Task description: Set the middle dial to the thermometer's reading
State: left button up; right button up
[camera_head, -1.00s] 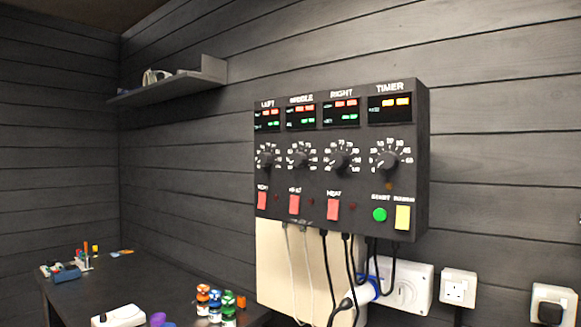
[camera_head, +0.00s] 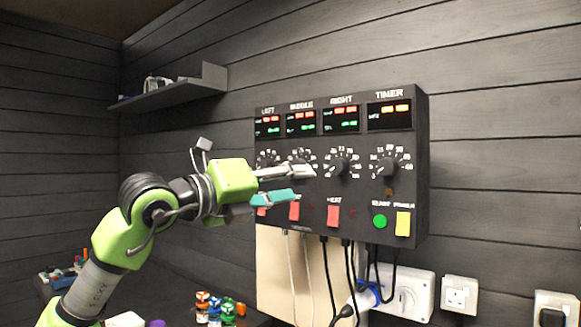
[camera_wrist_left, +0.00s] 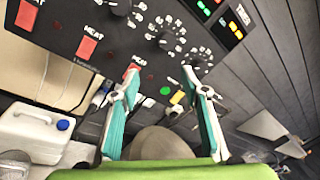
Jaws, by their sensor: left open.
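The black control box (camera_head: 420,160) hangs on the wall with dials labelled left, middle, right and timer. The middle dial (camera_head: 299,158) is partly hidden behind my left gripper (camera_head: 303,183), so its pointer setting is unclear. Its display (camera_head: 301,122) shows red and green figures too small to read. My left gripper is open and empty, in front of the lower left of the box. In the left wrist view its fingers (camera_wrist_left: 161,82) point toward the panel, and the middle dial (camera_wrist_left: 120,6) sits at the top edge. I cannot make out a thermometer. My right gripper is not in view.
Red switches (camera_head: 333,212), a green button (camera_head: 379,214) and a yellow button (camera_head: 402,219) lie below the dials. Cables hang under the box beside wall sockets (camera_head: 458,291). A shelf (camera_head: 180,90) and small bottles (camera_head: 215,307) stand left.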

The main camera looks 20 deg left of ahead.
pick_arm(q)
jog(key=a+r+n+t+y, duration=0.1)
jog(key=a+r+n+y, duration=0.3)
jog(key=a, duration=0.4)
jog(key=w+d+p, duration=0.2)
jog(key=w+p, duration=0.1)
jog(key=w, duration=0.3)
jog(key=w+d+m+p, duration=0.1)
jog(key=w+d+p, duration=0.1)
jog(key=w, duration=0.5)
jog(key=shift+w+f+y+p, duration=0.2)
jog(key=shift+f+y+p, duration=0.15)
jog(key=shift+p, duration=0.35)
jog(key=c, duration=1.1)
